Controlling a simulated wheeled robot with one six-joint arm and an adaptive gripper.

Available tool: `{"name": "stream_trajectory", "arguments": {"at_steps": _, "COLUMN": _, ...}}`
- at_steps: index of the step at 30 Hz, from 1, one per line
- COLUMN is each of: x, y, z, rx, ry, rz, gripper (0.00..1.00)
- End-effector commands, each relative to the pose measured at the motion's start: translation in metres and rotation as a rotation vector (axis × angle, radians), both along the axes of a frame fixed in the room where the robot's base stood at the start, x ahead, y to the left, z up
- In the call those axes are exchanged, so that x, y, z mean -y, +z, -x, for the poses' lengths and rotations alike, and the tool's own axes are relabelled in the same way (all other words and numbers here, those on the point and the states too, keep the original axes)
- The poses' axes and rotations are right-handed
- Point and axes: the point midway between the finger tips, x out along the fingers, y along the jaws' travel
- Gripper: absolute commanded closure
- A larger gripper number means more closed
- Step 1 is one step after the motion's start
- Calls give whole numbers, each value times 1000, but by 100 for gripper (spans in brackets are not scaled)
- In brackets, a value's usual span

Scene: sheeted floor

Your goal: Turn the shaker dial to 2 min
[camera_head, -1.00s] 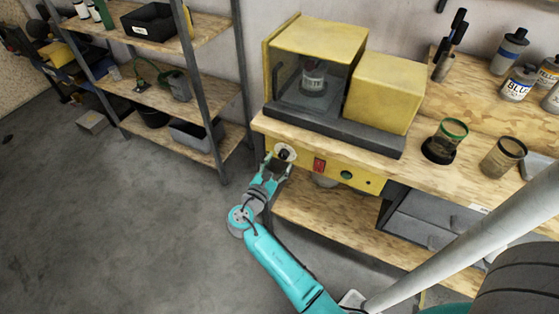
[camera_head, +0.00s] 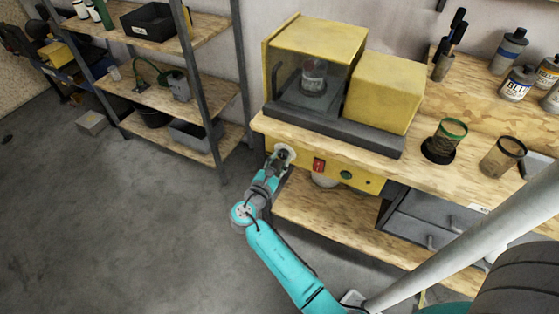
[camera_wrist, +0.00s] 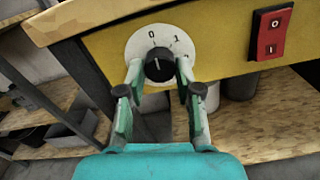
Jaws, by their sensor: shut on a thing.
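The shaker dial is a black knob (camera_wrist: 159,65) on a round white plate (camera_wrist: 140,45) marked 0 and 1. Other marks are hidden by my fingers, and I cannot clearly read the pointer. In the head view the dial plate (camera_head: 284,154) shows at the left end of the yellow front panel. My gripper (camera_wrist: 159,78) is shut on the knob, one finger at each side; it also shows in the head view (camera_head: 279,163). The yellow shaker (camera_head: 318,40) stands on the bench, with a bottle (camera_head: 314,75) behind its clear front.
A red 0/I switch (camera_wrist: 270,34) sits right of the dial, with a green button (camera_head: 346,174) further right. The wooden bench edge (camera_wrist: 95,16) overhangs the panel.

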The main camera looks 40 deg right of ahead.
Motion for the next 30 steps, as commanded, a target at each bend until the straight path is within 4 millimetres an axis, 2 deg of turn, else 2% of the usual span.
{"name": "stream_trajectory", "arguments": {"at_steps": 11, "x": 0, "y": 0, "z": 0, "rx": 190, "ry": -1, "rz": -69, "gripper": 100}}
{"name": "stream_trajectory", "arguments": {"at_steps": 30, "x": 0, "y": 0, "z": 0, "rx": 758, "ry": -1, "rz": -275, "gripper": 100}}
